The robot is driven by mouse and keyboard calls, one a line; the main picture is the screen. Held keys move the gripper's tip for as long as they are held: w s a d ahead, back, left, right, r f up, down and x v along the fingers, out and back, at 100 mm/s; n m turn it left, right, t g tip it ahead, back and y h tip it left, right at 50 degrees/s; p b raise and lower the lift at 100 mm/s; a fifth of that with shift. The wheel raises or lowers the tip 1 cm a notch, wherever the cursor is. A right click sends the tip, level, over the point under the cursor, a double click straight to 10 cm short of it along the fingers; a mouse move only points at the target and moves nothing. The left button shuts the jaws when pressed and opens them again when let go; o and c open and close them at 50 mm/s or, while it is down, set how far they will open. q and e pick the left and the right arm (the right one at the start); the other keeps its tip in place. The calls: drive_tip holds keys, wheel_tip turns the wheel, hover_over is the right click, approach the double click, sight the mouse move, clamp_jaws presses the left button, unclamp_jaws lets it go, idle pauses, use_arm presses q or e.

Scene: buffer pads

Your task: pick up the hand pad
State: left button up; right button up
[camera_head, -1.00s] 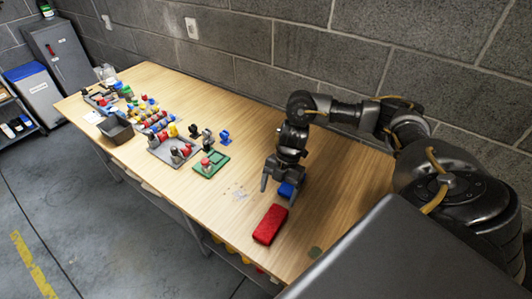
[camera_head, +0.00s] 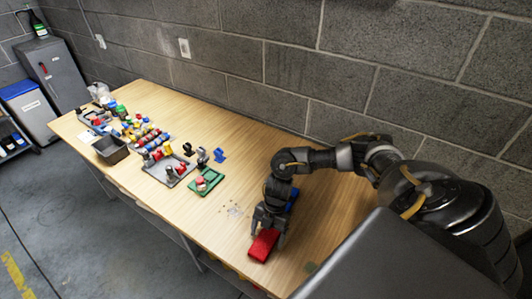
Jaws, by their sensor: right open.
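A red block-shaped pad (camera_head: 263,246) lies on the wooden table (camera_head: 335,215) near its front edge. My right gripper (camera_head: 267,232) is over the far end of the red pad, fingers pointing down, and is open. Whether the fingers touch the pad cannot be told. A blue pad (camera_head: 292,199) lies behind the gripper, partly hidden by the arm. Which of the two is the hand pad cannot be told from the picture. My left gripper is not in view.
A green tray (camera_head: 207,182) and a blue part (camera_head: 219,155) lie left of the gripper. Farther left are a grey tray (camera_head: 166,172), several coloured parts and a dark bin (camera_head: 111,150). A block wall (camera_head: 300,85) stands behind the table.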

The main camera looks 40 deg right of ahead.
drive_tip(key=shift+f, duration=0.2)
drive_tip(key=c, duration=1.1)
drive_tip(key=shift+o, duration=0.2)
drive_tip(key=shift+r+b, duration=0.4)
drive_tip(key=shift+r, duration=0.15)
drive_tip(key=s+a+r+b, duration=0.1)
drive_tip(key=s+a+r, duration=0.4)
drive_tip(key=s+r, duration=0.7)
drive_tip(key=shift+s, duration=0.6)
